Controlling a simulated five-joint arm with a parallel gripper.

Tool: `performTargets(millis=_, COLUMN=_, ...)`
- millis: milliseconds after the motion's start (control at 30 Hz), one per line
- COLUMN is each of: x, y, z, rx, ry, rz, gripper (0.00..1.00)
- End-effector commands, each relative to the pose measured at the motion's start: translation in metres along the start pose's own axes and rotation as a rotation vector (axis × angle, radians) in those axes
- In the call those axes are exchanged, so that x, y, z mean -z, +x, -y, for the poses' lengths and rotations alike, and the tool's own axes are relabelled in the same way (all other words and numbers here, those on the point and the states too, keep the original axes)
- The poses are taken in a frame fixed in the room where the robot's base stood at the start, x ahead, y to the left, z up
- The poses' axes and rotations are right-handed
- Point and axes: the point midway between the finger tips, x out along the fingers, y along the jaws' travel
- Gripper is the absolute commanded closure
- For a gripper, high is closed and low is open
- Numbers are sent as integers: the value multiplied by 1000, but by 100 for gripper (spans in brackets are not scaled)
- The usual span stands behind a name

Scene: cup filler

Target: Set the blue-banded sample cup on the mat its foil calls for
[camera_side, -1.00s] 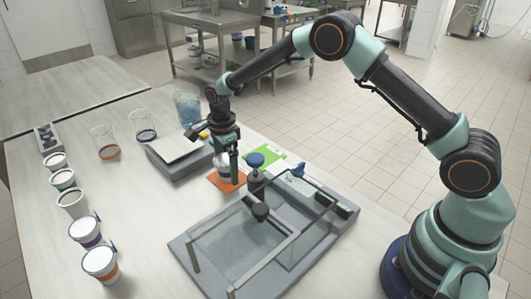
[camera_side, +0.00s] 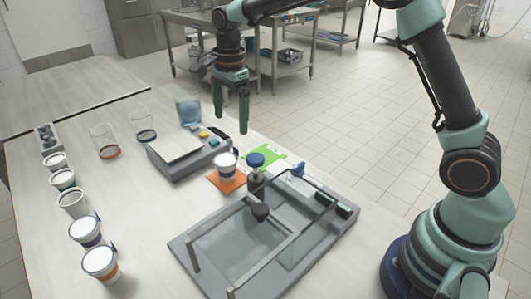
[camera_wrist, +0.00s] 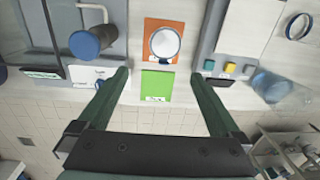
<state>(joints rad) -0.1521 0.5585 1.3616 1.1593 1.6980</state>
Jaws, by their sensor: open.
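The blue-banded sample cup (camera_side: 226,167) stands upright on the orange mat (camera_side: 238,185), its pale top facing up. In the wrist view the cup (camera_wrist: 165,43) also sits on the orange mat (camera_wrist: 150,28). The green mat (camera_side: 276,154) lies just behind it to the right, bare except for a small white label; it also shows in the wrist view (camera_wrist: 157,88). My gripper (camera_side: 231,125) is open and empty, raised well above the table beyond the cup. In the wrist view its fingers (camera_wrist: 162,85) are spread wide with nothing between them. Foil writing on the cup is unreadable.
A grey scale (camera_side: 185,154) stands left of the mats. A blue-knobbed post (camera_side: 256,170) and a grey framed tray (camera_side: 270,240) stand close on the right. Several cups (camera_side: 84,230) line the left edge, near two glass beakers (camera_side: 104,141).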

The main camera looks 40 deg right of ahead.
Motion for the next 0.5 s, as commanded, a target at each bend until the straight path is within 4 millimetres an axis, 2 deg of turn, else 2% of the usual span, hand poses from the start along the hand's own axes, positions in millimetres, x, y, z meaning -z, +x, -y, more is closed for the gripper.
performTargets(millis=33, x=6, y=-19, z=-9, rx=30, ry=-76, rz=2, gripper=0)
performTargets(millis=200, x=24, y=-60, z=-44, rx=112, ry=-371, rz=-14, gripper=0)
performTargets(millis=333, x=36, y=-83, z=-75, rx=173, ry=-596, rz=-45, gripper=0)
performTargets(millis=500, x=50, y=-100, z=-119, rx=242, ry=-889, rz=-112, gripper=0)
